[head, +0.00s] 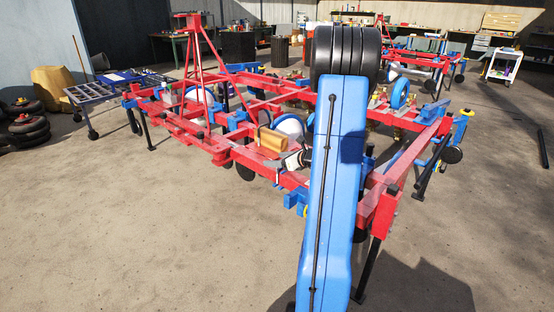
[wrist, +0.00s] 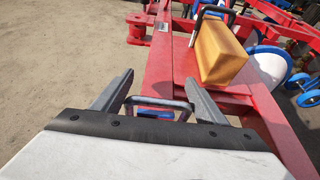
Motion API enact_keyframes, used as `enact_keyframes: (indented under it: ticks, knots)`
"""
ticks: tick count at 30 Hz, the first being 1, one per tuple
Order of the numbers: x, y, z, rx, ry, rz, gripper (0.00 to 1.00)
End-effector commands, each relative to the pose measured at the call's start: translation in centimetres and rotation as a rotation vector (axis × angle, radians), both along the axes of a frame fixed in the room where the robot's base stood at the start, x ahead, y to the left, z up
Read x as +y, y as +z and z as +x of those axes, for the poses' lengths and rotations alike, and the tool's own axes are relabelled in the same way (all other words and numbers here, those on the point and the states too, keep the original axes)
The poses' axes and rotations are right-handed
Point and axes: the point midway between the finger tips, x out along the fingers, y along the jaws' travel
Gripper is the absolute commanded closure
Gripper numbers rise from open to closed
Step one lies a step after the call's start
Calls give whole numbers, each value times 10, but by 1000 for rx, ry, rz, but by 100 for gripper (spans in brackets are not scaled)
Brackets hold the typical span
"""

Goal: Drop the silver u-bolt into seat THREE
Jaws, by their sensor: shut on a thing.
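My gripper (wrist: 158,76) shows at the bottom of the wrist view, with its two grey fingers on either side of a silver u-bolt (wrist: 158,101). The u-bolt's crossbar spans between the fingers, and its lower ends are partly hidden by my gripper's body. It is held over the red frame beam (wrist: 167,68). In the head view my gripper (head: 296,160) is at the frame beside the yellow block, and the u-bolt cannot be made out there. No seat number is readable, so I cannot tell which place is seat THREE.
A yellow block (wrist: 225,50) sits on the red frame just beyond my gripper. A dark u-shaped bolt (wrist: 230,15) stands upright behind it. White discs with blue-rimmed wheels (wrist: 302,91) are at the right. Open concrete floor (wrist: 60,60) lies to the left.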

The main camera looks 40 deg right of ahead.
Motion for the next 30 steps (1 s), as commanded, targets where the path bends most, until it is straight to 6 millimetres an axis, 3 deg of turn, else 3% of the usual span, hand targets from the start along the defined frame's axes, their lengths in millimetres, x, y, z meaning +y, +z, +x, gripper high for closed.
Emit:
enact_keyframes:
  ticks: [30]
  knots:
    - [0, -20, 0, 0, 1, 0, 62]
